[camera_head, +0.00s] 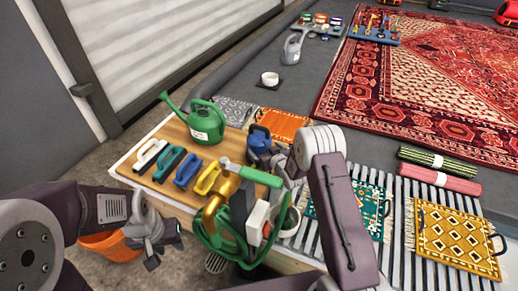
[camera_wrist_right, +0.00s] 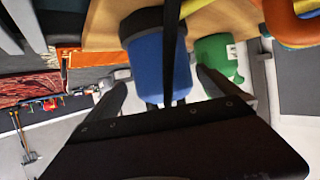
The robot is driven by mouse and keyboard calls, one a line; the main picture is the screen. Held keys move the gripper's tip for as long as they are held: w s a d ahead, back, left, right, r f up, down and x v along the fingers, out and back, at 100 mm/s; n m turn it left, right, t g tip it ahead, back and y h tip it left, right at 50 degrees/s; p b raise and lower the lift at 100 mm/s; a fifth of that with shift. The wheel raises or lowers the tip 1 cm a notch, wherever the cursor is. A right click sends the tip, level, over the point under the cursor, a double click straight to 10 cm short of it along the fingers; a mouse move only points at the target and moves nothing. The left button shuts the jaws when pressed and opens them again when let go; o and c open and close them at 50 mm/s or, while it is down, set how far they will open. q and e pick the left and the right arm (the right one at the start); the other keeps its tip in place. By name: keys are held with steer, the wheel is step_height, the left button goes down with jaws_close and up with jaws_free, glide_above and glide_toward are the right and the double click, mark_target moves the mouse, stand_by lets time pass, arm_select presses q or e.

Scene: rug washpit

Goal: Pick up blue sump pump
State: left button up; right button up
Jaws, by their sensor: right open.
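The blue sump pump (camera_head: 259,139) stands at the right edge of the wooden board, partly hidden by my right arm in the head view. In the right wrist view the pump (camera_wrist_right: 160,65) is a blue cylinder with a dark top and a dark strip across it. My right gripper (camera_head: 281,160) is close beside the pump. In its wrist view the open fingers (camera_wrist_right: 163,92) lie to either side of the pump, with no clear contact. My left gripper (camera_head: 166,252) is empty and apart from the pump, near the orange bucket, with its fingertips apart.
A green watering can (camera_head: 205,122) stands just left of the pump. Several brushes (camera_head: 187,171), a brass tap (camera_head: 218,194) and a green hose (camera_head: 225,240) crowd the board (camera_head: 130,168). An orange bucket (camera_head: 110,245) is on the floor. Small rugs lie on slats (camera_head: 398,215) at right.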

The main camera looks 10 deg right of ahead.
steer(key=shift+x, duration=0.8)
steer(key=shift+w+f+b, duration=0.2)
steer(key=shift+f+b, duration=0.1)
steer(key=shift+b, duration=0.25)
steer(key=b+x, duration=0.3)
steer(key=x, duration=0.1)
steer(key=shift+w+a, duration=0.1)
steer(key=shift+a, duration=0.05)
steer(key=shift+w, duration=0.2)
arm_select(q)
step_height(320, 180, down, 5)
steer(key=shift+f, duration=0.15)
arm_select(e)
steer(key=shift+r, duration=0.2)
steer(key=c, duration=1.3)
steer(key=shift+w+r, duration=0.1)
steer(key=shift+r, duration=0.1)
steer(key=c, duration=0.5)
steer(key=shift+o, duration=0.2)
